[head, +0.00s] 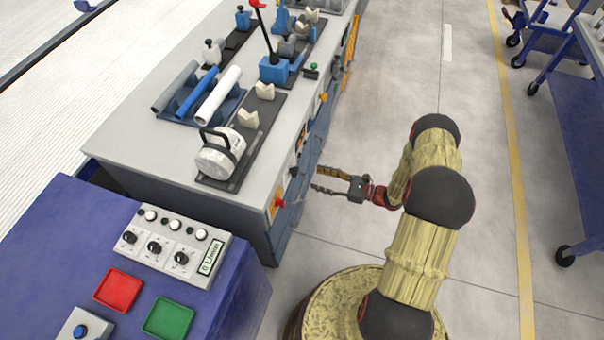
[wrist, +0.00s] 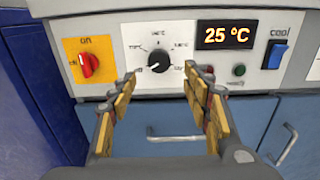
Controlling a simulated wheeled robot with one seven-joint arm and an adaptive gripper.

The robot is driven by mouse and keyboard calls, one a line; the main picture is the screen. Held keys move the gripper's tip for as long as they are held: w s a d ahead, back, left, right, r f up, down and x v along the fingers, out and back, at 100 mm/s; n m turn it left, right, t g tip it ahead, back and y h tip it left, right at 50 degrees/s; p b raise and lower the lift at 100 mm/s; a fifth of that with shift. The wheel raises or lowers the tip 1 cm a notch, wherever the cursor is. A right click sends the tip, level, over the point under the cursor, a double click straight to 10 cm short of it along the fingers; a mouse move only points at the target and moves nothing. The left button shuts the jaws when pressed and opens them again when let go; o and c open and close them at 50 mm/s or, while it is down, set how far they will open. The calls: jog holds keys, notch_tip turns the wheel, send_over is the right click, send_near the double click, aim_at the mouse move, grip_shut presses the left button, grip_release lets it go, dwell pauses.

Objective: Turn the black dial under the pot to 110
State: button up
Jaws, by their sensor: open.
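The black dial (wrist: 159,61) sits on a white panel in the wrist view, ringed by small temperature labels that are hard to read. Its white pointer mark faces lower left. My gripper (wrist: 161,75) is open, with one finger at each side below the dial; I cannot tell whether either touches the panel. In the head view my gripper (head: 316,178) is beside the bench front. The white pot (head: 215,157) with a dark handle stands on the bench top above. The display (wrist: 226,35) reads 25 °C.
A red knob (wrist: 88,66) on an orange plate is left of the dial. A blue switch (wrist: 275,54) and a green button (wrist: 239,70) are to the right. Drawer handles (wrist: 175,136) stick out below. The floor (head: 395,80) right of the bench is clear.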

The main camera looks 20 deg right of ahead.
aim_at(294, 171)
jog(key=b+x, duration=0.1)
jog(key=x, duration=0.6)
jog(key=shift+a, duration=0.2)
jog(key=shift+w, duration=0.1)
jog(key=shift+c, duration=0.3)
jog(key=c, duration=1.1)
